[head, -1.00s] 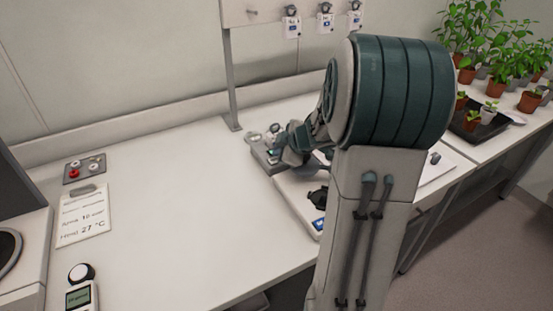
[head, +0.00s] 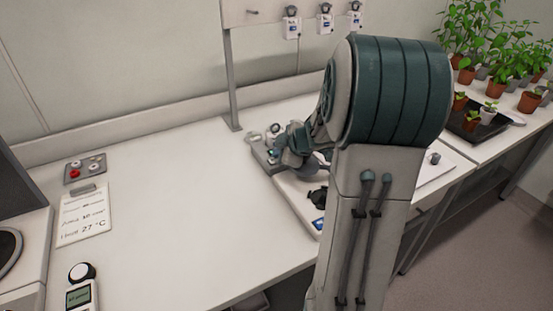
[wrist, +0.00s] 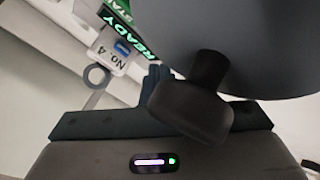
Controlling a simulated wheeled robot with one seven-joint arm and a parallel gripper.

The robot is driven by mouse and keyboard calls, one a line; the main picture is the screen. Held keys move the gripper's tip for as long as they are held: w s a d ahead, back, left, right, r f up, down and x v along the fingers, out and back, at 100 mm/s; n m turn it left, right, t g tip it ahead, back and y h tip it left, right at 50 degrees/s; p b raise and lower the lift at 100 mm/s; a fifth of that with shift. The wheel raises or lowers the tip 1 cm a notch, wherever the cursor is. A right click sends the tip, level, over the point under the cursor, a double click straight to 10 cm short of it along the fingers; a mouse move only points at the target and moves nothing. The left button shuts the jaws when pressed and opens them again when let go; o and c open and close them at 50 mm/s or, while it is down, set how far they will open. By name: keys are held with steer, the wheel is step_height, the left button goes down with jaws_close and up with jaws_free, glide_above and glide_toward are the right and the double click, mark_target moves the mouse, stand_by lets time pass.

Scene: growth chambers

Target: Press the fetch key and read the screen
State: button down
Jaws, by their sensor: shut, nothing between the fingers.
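A grey device (head: 259,150) stands on the bench beside the white balance-like unit, partly hidden by my arm. My gripper (head: 275,157) is at this device, small and partly hidden by my wrist. In the wrist view the fingers (wrist: 157,82) are shut and empty. Beyond them a dark screen (wrist: 130,32) shows green text with "READY" and part of another word, tilted in the picture. A white label reading "No. 4" (wrist: 113,54) is close to it. A large dark grey rounded shape covers the upper right. I cannot make out the fetch key or whether the fingertips touch it.
A metal post (head: 231,80) rises behind. A button panel (head: 85,168), a clipboard (head: 82,215) and a handheld meter (head: 82,292) are at left. The bench between is clear. Potted plants (head: 490,60) stand at right.

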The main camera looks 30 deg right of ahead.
steer(key=shift+s+f, duration=0.2)
steer(key=shift+f, duration=0.45)
steer(key=shift+s+d+f, duration=0.1)
steer(key=shift+d+f, duration=0.05)
steer(key=shift+f, duration=0.05)
steer(key=shift+r, duration=0.15)
steer(key=shift+d+r+p, duration=0.2)
steer(key=shift+r+p, duration=0.3)
steer(key=shift+p, duration=0.35)
steer(key=shift+d+r, duration=0.2)
steer(key=shift+d, duration=0.1)
steer(key=shift+r, duration=0.1)
